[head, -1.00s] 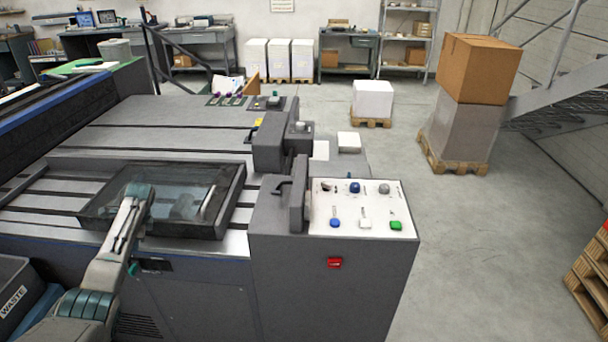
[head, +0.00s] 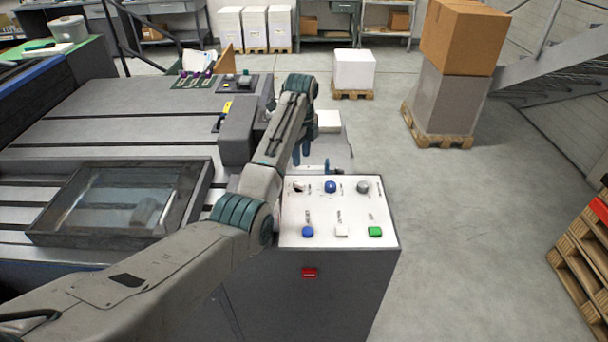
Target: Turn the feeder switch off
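The control panel (head: 323,213) is a white plate on top of the grey cabinet at the machine's right end. Its back row has a dark-and-white knob (head: 297,186), a blue knob (head: 330,187) and a grey knob (head: 362,187). Its front row has a blue control (head: 307,231), a white one (head: 341,231) and a green one (head: 375,231). The labels are too small to read, so I cannot tell which is the feeder switch. My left gripper (head: 304,152) points down just behind the panel; its finger opening is unclear. My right gripper is out of view.
A red control (head: 309,272) is on the cabinet's front. A glass-topped frame (head: 125,203) lies on the machine bed to the left. A white stack on a pallet (head: 354,70) and a cardboard box (head: 463,38) stand behind. The floor right of the cabinet is clear.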

